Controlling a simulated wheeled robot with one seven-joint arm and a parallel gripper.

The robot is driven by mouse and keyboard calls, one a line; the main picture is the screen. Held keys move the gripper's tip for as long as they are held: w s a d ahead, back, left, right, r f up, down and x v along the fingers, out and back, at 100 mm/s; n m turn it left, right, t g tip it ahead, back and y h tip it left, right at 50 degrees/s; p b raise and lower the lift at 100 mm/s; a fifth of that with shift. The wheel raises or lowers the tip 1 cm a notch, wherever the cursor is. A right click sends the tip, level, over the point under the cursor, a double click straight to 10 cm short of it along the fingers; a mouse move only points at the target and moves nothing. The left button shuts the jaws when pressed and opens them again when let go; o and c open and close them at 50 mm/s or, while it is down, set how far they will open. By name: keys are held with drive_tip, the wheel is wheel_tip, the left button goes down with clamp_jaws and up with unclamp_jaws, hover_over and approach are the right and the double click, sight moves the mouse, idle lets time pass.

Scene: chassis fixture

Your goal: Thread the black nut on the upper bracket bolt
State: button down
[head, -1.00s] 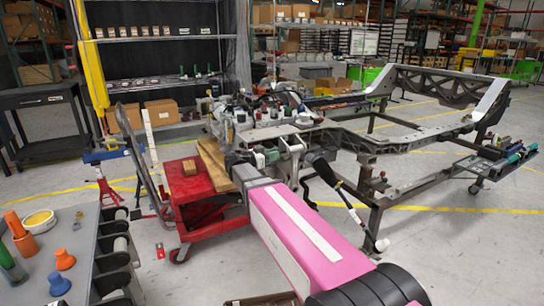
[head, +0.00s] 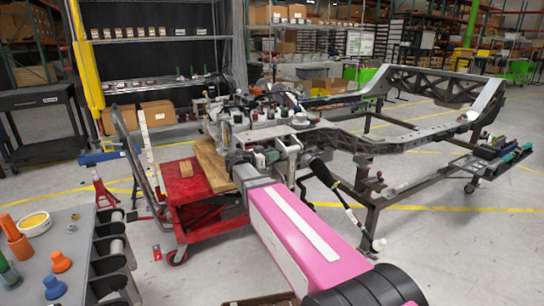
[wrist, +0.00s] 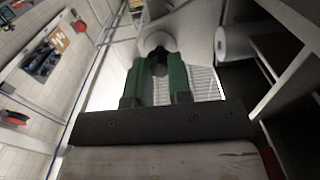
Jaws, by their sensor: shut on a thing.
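In the wrist view my gripper (wrist: 161,78) has two green fingers closed around a small dark piece, the black nut (wrist: 159,69), at the fingertips. A pale grey rounded part (wrist: 158,41) lies just beyond the fingertips. I cannot tell whether the nut touches it. The bolt itself cannot be made out. In the head view my pink forearm reaches to the near side of the chassis fixture (head: 416,139), close to a light grey bracket (head: 291,146).
A red cart (head: 190,185) with wooden blocks stands left of my wrist. A grey table (head: 75,245) with orange and blue pieces is at the lower left. A black cable-like part (head: 327,174) hangs right of my wrist.

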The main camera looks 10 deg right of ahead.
drive_tip(key=shift+w+d, duration=0.1)
drive_tip(key=shift+d, duration=0.2)
idle(0.5)
drive_tip(key=m, duration=0.7)
drive_tip(key=shift+d, duration=0.1)
drive_tip(key=shift+w+r, duration=0.1)
drive_tip(key=m, duration=0.7)
drive_tip(key=shift+w+r, duration=0.1)
drive_tip(key=shift+w, duration=0.1)
